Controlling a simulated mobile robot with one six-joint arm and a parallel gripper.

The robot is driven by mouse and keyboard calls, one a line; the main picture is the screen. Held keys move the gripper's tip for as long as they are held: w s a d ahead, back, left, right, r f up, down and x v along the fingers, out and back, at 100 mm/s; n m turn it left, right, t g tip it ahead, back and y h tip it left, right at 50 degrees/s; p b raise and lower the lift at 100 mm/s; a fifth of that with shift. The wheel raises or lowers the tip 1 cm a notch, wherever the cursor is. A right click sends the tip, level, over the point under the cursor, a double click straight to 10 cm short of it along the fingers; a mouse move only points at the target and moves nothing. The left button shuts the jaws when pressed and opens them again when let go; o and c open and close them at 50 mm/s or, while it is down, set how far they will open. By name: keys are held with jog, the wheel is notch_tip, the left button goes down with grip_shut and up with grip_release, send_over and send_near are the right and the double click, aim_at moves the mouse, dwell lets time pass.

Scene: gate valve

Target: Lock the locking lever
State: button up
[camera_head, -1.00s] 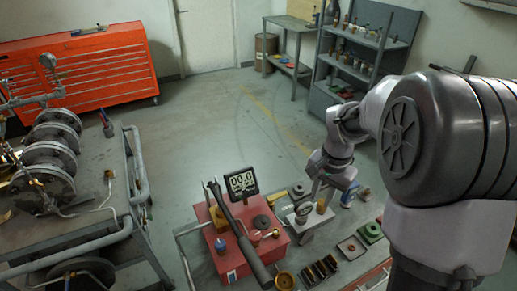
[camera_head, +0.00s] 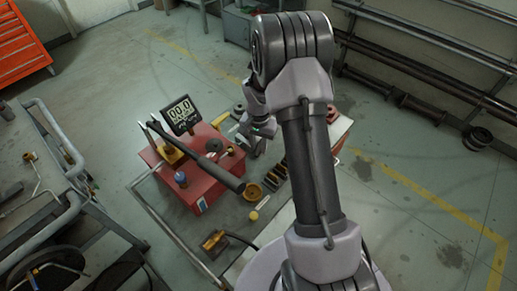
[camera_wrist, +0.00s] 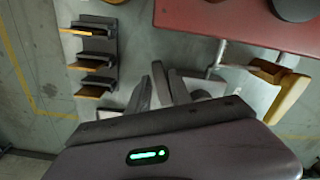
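A red box (camera_head: 190,165) stands on the grey workbench, with a long dark-handled lever (camera_head: 200,157) slanting across its top. I cannot tell for sure which lever is the locking lever. In the wrist view the red box (camera_wrist: 240,22) is at the upper right. A thin metal rod (camera_wrist: 232,66) beside it leads toward a yellow-brown piece (camera_wrist: 287,95). My gripper (camera_wrist: 166,72) points toward bare bench left of that piece, apart from the box. Its fingertips look close together, but the gap is unclear. In the head view my gripper (camera_head: 252,140) is right of the box, partly hidden.
A dark slotted rack (camera_head: 274,178) is on the bench, and shows in the wrist view (camera_wrist: 97,55). A metal cart (camera_head: 55,135) stands left; pipe racks (camera_head: 430,65) line the right.

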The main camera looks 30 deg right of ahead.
jog(key=shift+f, duration=0.25)
grip_shut()
jog(key=shift+w+a+m+b, duration=0.2)
jog(key=shift+m+b, duration=0.1)
jog(key=shift+m, duration=0.4)
grip_release()
